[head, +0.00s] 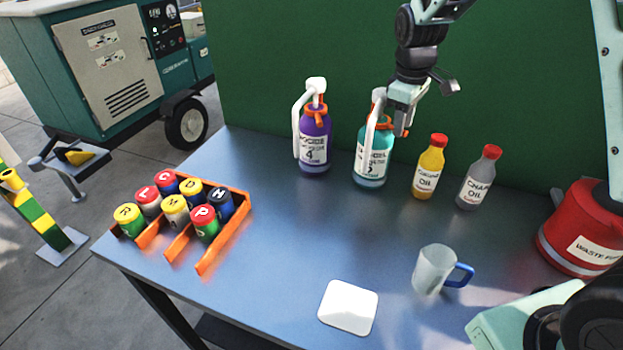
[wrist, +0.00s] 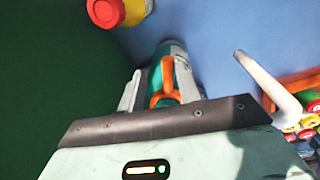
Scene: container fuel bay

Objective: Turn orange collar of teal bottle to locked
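The teal bottle (head: 372,167) stands upright on the blue table, with a white pump top and hose and an orange collar (head: 382,125) at its neck. My gripper (head: 398,118) reaches down from above at the collar's right side and hides part of the bottle's top. In the wrist view, the teal bottle (wrist: 172,50) lies beyond the fingers. The orange collar's looped tab (wrist: 166,78) shows between my gripper's two pale fingers (wrist: 160,92), which stand apart. A gap shows on the left; contact on the right is unclear. The lock marking is not readable.
A purple bottle (head: 315,145) with a similar white pump stands left of the teal one. Yellow (head: 428,172) and grey (head: 477,183) oil bottles stand to the right. Mid-table is clear.

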